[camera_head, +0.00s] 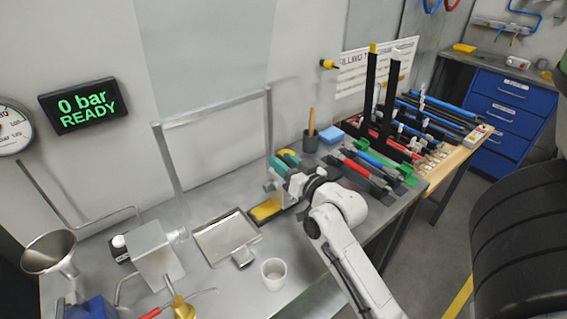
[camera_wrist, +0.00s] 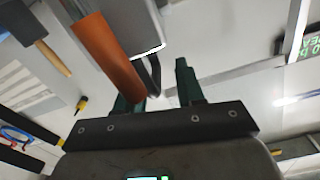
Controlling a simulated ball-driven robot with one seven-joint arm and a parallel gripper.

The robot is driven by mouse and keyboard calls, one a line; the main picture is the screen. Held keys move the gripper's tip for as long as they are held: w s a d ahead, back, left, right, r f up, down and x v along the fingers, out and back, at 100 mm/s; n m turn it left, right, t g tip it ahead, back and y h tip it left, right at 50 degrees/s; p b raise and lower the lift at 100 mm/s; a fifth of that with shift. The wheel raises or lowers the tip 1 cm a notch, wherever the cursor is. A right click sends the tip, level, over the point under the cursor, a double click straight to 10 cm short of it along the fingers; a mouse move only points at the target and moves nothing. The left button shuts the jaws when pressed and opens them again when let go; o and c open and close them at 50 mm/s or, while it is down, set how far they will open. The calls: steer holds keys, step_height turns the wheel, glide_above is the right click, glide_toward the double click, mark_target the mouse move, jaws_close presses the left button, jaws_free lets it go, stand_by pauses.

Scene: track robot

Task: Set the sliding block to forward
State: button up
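I cannot single out the sliding block for certain in either view. My gripper (camera_head: 273,177), with teal fingers, is over the back part of the grey workbench (camera_head: 215,282), left of the hand tools. In the wrist view my gripper (camera_wrist: 158,88) has its two dark green fingers apart, with a gap between them. An orange cylindrical thing (camera_wrist: 108,58) lies close by the left finger and partly covers it. I cannot tell whether they touch. A yellow block-like thing (camera_head: 265,210) lies just below my gripper in the head view, in a dark tray.
A square metal tray (camera_head: 222,236), white cup (camera_head: 273,272), metal box (camera_head: 157,258) and funnel (camera_head: 50,252) stand on the left of the bench. Red and black tools (camera_head: 357,172) lie at right. A thin metal frame (camera_head: 215,115) rises behind. A wall display (camera_head: 83,106) reads "0 bar READY".

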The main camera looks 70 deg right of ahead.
steer(key=b+v, duration=0.2)
steer(key=v, duration=0.8)
steer(key=shift+s+a, duration=0.25)
